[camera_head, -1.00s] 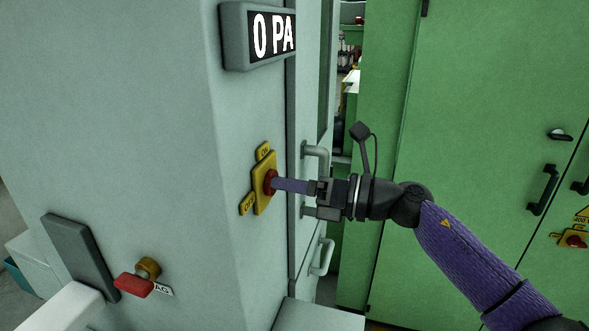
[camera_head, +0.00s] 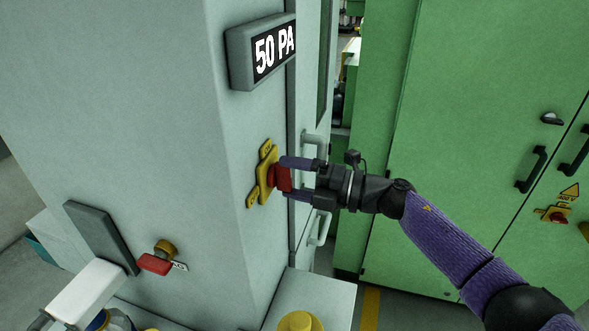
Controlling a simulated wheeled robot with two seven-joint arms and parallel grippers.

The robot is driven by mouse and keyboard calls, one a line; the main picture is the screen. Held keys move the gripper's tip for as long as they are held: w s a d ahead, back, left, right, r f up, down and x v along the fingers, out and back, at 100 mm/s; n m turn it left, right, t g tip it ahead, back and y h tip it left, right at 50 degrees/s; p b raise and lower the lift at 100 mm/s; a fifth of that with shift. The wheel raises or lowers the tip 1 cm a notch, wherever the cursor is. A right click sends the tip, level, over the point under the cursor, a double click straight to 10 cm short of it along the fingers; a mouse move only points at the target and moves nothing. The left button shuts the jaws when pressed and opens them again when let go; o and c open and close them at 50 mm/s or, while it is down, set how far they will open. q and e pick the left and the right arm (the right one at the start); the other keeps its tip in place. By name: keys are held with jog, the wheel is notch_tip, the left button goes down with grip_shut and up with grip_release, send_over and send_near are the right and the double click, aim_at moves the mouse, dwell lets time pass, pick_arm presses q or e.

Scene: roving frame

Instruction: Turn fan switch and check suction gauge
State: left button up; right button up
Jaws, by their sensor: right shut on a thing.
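The fan switch (camera_head: 266,174) is a yellow plate with a red knob (camera_head: 282,178) on the side of the grey cabinet. Small yellow label tabs stand above and below it. My right gripper (camera_head: 286,179) reaches in from the right and is shut on the red knob, one finger above it and one below. The suction gauge (camera_head: 267,53) is a dark-framed display above the switch and reads 50 PA. My left gripper is not in view.
A red handle with a yellow base (camera_head: 159,258) sticks out at lower left of the grey cabinet (camera_head: 150,120), near a dark panel (camera_head: 98,233). Door handles (camera_head: 314,143) stand just behind my right gripper. Green cabinets (camera_head: 470,110) fill the right side.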

jog(key=shift+r+m, duration=0.1)
jog(key=shift+m, duration=0.3)
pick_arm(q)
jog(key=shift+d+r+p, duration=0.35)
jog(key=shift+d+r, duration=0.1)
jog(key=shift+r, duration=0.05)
pick_arm(e)
jog(key=shift+m, duration=0.3)
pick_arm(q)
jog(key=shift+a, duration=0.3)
pick_arm(e)
jog(key=o, duration=0.9)
jog(key=shift+d, duration=0.1)
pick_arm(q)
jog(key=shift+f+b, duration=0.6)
pick_arm(e)
jog(key=shift+v, duration=4.95)
